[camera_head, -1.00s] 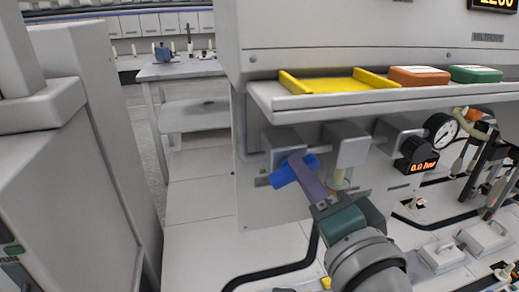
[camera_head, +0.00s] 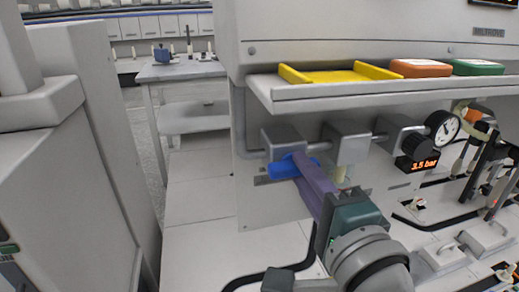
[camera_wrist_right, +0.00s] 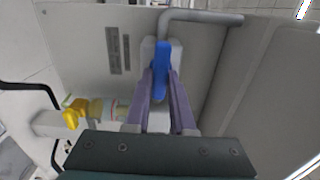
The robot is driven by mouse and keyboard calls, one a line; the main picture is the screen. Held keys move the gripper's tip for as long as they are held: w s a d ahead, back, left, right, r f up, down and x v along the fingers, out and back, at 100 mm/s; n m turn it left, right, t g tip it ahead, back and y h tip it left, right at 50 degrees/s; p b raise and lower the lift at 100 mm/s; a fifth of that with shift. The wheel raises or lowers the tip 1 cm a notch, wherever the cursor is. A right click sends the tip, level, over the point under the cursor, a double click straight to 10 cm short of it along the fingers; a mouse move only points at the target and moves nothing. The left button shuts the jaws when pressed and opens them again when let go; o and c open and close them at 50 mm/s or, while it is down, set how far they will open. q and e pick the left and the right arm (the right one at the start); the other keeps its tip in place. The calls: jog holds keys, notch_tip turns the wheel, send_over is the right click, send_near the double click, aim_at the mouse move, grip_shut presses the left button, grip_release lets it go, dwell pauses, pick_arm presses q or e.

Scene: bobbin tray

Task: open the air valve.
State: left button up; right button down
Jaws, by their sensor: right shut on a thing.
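The air valve has a blue handle (camera_head: 284,168) on a grey block (camera_head: 283,139) under the machine's shelf. My right gripper (camera_head: 304,166) reaches it from the lower right, its purple fingers shut on the handle. In the right wrist view the blue handle (camera_wrist_right: 161,66) stands between the two fingertips (camera_wrist_right: 161,78). The black readout box (camera_head: 416,152) shows 3.5 bar, and a round dial (camera_head: 442,129) sits beside it. The fingers partly hide the handle. My left gripper is not in view.
A shelf above holds a yellow tray (camera_head: 292,75), an orange box (camera_head: 420,68) and a green box (camera_head: 477,67). A second grey block (camera_head: 346,143) sits close to the right of the gripper. A grey cabinet stands at the left.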

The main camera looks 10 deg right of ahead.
jog(key=c, duration=0.8)
grip_release()
jog(key=shift+o, duration=0.2)
jog(key=s, duration=1)
jog(key=shift+d, duration=0.15)
